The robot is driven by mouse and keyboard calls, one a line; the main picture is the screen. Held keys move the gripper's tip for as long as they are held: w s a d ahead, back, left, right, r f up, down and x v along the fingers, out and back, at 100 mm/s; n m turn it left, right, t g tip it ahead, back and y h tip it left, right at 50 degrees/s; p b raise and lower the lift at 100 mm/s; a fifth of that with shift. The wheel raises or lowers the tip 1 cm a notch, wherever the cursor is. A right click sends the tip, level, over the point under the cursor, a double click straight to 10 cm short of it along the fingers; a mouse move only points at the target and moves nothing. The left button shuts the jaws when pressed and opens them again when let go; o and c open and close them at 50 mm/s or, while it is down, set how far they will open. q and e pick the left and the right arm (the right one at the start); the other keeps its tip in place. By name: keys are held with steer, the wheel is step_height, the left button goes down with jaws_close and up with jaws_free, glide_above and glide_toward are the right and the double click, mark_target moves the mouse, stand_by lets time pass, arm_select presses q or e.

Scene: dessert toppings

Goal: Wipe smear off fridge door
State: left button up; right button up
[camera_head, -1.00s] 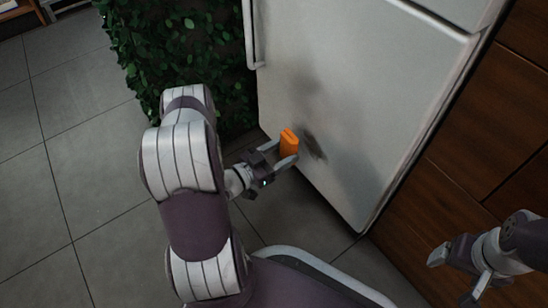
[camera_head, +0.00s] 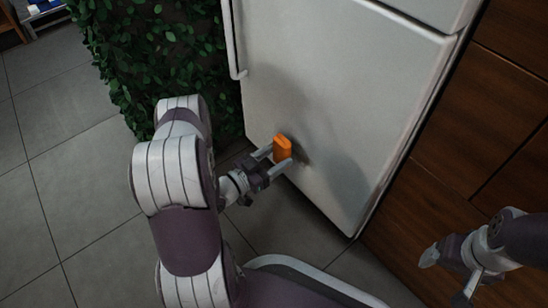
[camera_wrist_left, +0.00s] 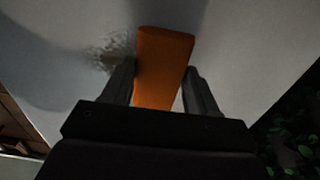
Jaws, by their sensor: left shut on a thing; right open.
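The white fridge door (camera_head: 330,80) stands ahead of me. A dark smear (camera_head: 302,158) is low on it, just right of an orange block, likely a sponge (camera_head: 282,150), which hides part of it. My left gripper (camera_head: 273,160) is shut on the orange block and holds it at the door. I cannot tell whether the block touches the door. In the left wrist view the block (camera_wrist_left: 163,65) sits between both fingers, and the speckled smear (camera_wrist_left: 112,52) shows beside it to the left. My right gripper (camera_head: 445,279) is open and empty at the lower right.
A leafy green hedge (camera_head: 150,60) stands left of the fridge. The fridge handle (camera_head: 235,45) runs down the door's left edge. Brown wooden cabinets (camera_head: 455,140) are at right. Grey tiled floor (camera_head: 60,160) is open at left.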

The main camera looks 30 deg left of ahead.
arm_select(q)
steer(key=shift+w+d, duration=0.3)
steer(key=shift+w, duration=0.35)
steer(key=shift+d, duration=0.1)
